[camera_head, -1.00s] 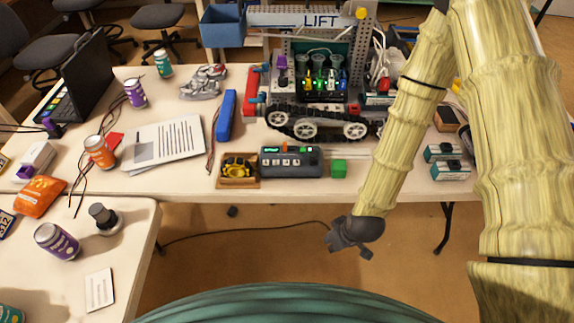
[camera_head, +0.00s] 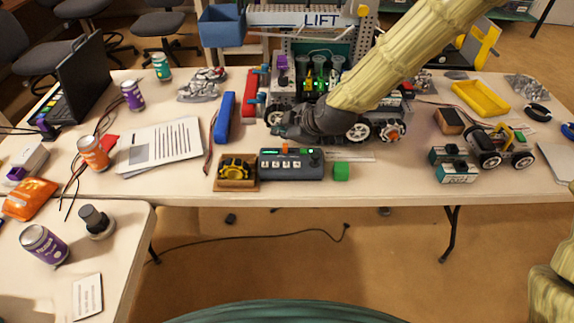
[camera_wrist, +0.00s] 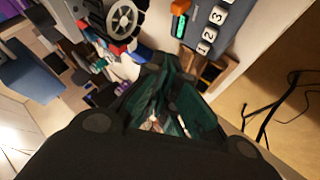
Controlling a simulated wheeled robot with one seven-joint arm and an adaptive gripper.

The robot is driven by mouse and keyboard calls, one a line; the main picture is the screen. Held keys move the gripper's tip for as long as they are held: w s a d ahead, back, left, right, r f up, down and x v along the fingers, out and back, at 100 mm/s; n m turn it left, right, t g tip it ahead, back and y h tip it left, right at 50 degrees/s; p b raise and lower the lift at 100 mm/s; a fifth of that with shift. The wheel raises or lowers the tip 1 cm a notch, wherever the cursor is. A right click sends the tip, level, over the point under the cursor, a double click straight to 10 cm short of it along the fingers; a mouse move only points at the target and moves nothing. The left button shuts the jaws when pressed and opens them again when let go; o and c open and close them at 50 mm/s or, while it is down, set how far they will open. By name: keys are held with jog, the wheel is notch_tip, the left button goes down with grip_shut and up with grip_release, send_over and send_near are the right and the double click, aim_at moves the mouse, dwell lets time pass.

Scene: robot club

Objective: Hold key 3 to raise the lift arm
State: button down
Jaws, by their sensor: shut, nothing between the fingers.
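The grey keypad (camera_head: 307,172) lies near the front edge of the table, with a row of white keys and a lit green display. In the wrist view, key 3 (camera_wrist: 216,17) is readable on the keypad, beside keys 2 and 1. My gripper (camera_head: 280,127) is shut and empty. The robot stands under a LIFT sign (camera_head: 322,19). My arm hides part of its right side and tracks.
A blue bar (camera_head: 223,118) and papers (camera_head: 160,146) lie farther left. Small wheeled models (camera_head: 485,150) stand at the right.

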aim_at(284, 165)
jog(key=shift+f, duration=0.15)
jog(key=shift+f+b, duration=2.9)
jog(key=shift+f, duration=1.4)
jog(key=shift+f, duration=0.1)
jog(key=shift+f, duration=0.3)
jog(key=shift+f+b, duration=0.35)
jog(key=shift+f, duration=0.05)
jog(key=shift+r, duration=0.1)
dwell(1.7)
jog(key=shift+r+p, duration=0.6)
jog(key=shift+r, duration=0.15)
